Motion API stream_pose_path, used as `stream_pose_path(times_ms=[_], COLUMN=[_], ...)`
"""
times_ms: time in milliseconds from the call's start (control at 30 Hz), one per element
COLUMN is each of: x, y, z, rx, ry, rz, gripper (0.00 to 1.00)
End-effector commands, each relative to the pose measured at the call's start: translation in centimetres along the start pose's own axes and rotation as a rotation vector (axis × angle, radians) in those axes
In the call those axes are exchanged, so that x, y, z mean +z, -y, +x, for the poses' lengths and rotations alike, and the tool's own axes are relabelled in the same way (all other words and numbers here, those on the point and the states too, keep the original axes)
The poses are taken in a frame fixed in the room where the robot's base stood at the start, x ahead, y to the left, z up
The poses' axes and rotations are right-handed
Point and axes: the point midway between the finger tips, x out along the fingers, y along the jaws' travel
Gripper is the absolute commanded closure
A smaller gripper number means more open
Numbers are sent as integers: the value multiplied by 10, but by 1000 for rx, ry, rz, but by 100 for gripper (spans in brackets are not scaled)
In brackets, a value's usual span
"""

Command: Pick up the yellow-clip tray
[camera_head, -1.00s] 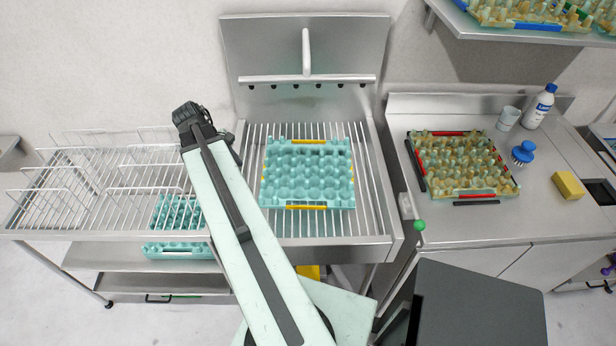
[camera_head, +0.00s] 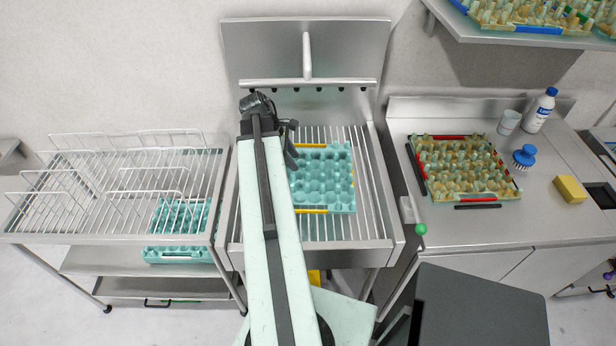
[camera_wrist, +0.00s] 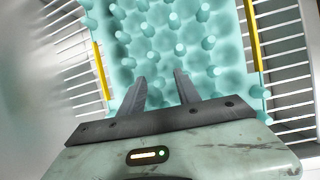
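The yellow-clip tray (camera_head: 322,178) is a teal egg tray with yellow clips on its edges. It lies on the slatted rack of the steel sink unit, its left part hidden behind my arm in the head view. In the wrist view the tray (camera_wrist: 205,75) fills the middle, with a yellow clip at its left and right edges. My gripper (camera_wrist: 160,85) points at the tray with its two dark fingers apart and nothing between them. I cannot tell the gap between fingertips and tray. In the head view my gripper (camera_head: 291,150) is over the tray's left side, mostly hidden.
A dirty tray with red and black clips (camera_head: 462,193) lies on the right counter, near a cup, bottle, blue brush and yellow sponge (camera_head: 570,189). A tap (camera_head: 307,55) rises behind the sink.

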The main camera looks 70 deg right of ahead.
Motion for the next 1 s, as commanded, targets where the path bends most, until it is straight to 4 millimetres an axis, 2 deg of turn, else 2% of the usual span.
stream_pose_path(times_ms=[133, 233, 300, 400, 633, 767, 800, 1000], x=[11, 27, 23, 24, 26, 26, 26, 26], y=[-4, -8, -7, -7, -8, -8, -8, -8], z=[5, 12, 34, 45, 42, 42, 42, 42], rx=[-1, -1, 0, 0, 0, 0, 0, 0], ry=[0, 0, 0, 0, 0, 0, 0, 0], rz=[3, 4, 2, 2, 1, 1, 1, 1], gripper=[61, 61, 61, 61, 61, 97, 100, 100])
